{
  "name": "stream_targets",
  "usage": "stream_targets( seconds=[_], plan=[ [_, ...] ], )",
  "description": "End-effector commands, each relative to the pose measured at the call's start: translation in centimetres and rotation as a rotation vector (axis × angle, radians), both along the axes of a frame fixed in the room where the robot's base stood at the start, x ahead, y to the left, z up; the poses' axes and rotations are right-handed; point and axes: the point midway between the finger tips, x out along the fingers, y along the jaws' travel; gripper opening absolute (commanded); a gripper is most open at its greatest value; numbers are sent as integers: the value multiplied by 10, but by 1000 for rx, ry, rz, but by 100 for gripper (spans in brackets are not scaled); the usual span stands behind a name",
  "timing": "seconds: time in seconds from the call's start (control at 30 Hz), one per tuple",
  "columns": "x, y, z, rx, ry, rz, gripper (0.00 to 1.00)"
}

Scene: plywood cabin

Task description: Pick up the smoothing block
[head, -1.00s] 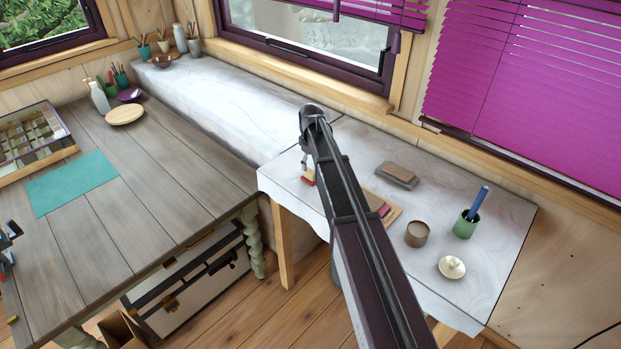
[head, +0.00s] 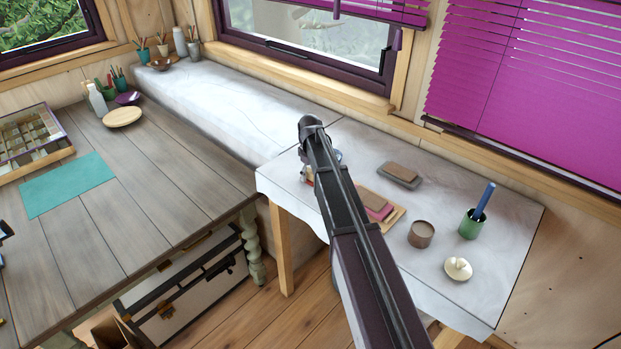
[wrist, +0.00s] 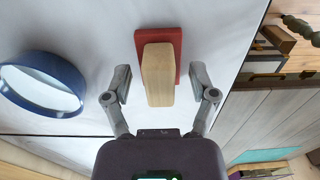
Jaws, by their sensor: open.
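The smoothing block, as I take it, has a flat red base and a pale wooden grip (wrist: 158,75). In the wrist view it lies on the white cloth, with the near end of the grip between my gripper's fingers (wrist: 160,92). The fingers are open, one on each side, with visible gaps to the wood. I cannot tell how high the fingers are above the cloth. In the head view the block is mostly hidden by my arm; a little of it shows beside my gripper.
A round blue-rimmed object (wrist: 45,85) lies left of my gripper in the wrist view. On the cloth-covered table (head: 505,245) are a brown-and-grey block (head: 402,174), a wooden board with a pink item (head: 378,206), a brown cup (head: 421,234), a green pot (head: 471,224) and a cream lidded piece (head: 458,268).

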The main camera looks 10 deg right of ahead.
Motion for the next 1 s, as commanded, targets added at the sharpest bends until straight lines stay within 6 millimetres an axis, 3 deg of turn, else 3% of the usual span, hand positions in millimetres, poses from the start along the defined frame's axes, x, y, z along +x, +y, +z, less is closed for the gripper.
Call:
stream_targets(
  seconds=[0.33,0.5,0.6,1.0],
  plan=[
    [0,0,0,0,0,0,74],
    [0,0,0,0,0,0,24],
    [0,-2,0,0,0,-1,0],
    [0,-2,1,0,0,-1,0]
  ],
)
